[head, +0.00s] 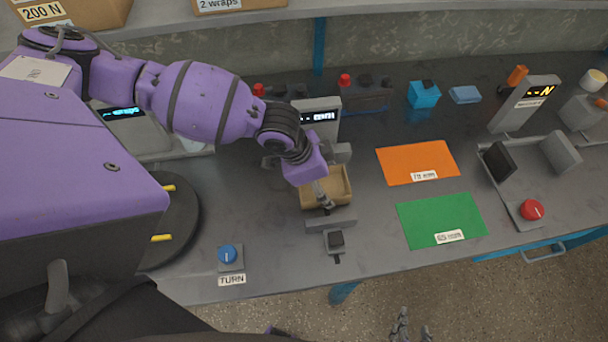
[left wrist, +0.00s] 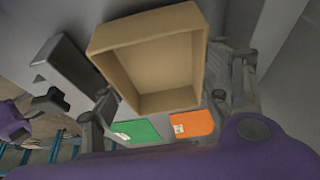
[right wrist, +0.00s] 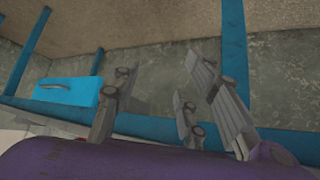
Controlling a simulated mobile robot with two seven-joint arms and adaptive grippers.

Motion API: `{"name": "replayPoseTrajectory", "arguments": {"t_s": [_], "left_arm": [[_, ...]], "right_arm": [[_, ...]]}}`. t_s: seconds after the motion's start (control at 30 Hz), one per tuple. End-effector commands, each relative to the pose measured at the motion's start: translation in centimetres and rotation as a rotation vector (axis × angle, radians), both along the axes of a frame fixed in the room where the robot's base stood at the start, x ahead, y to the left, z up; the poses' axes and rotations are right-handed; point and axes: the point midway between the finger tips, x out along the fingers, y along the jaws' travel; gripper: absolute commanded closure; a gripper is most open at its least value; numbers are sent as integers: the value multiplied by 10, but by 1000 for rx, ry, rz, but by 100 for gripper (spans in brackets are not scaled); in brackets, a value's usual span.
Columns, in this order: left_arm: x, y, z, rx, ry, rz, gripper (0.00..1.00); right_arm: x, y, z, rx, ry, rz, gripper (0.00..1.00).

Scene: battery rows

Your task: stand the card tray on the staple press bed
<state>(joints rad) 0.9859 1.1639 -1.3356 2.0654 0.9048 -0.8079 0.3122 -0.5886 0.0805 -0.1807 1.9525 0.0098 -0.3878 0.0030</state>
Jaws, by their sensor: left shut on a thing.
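The card tray (head: 343,184) is a small tan open box. My left gripper (head: 322,196) is shut on it, and the tray's hollow faces the left wrist camera (left wrist: 150,65). The tray is at a grey press with a lit display (head: 318,117), between its upright body and a grey bar (head: 330,225) in front. The press bed under the tray is hidden, so I cannot tell whether the tray touches it.
An orange mat (head: 415,158) and a green mat (head: 440,215) lie to the right. A blue knob (head: 228,254) labelled TURN is at the front left. A black round plate (head: 185,215) lies at left. A red button (head: 532,210) stands at far right, and blue blocks (head: 424,94) at the back.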

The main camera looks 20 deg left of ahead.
Motion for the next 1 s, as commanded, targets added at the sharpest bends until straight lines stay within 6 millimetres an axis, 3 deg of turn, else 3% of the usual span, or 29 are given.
{"name": "replayPoseTrajectory", "arguments": {"t_s": [0.1,0.37,0.5,0.6,1.0], "left_arm": [[5,0,30,-1,-15,-3,56],[-49,-16,95,-1,-18,-6,56],[-93,-29,109,-3,-12,-6,56],[-115,-36,120,-2,-13,-2,56],[-130,-39,126,1,-13,-1,56]], "right_arm": [[2,-1,4,-2,-6,2,60],[5,-3,15,-6,-17,10,60],[0,-2,14,-4,-9,9,60],[5,-1,20,-3,-18,9,60],[16,10,30,14,-35,20,60]]}}
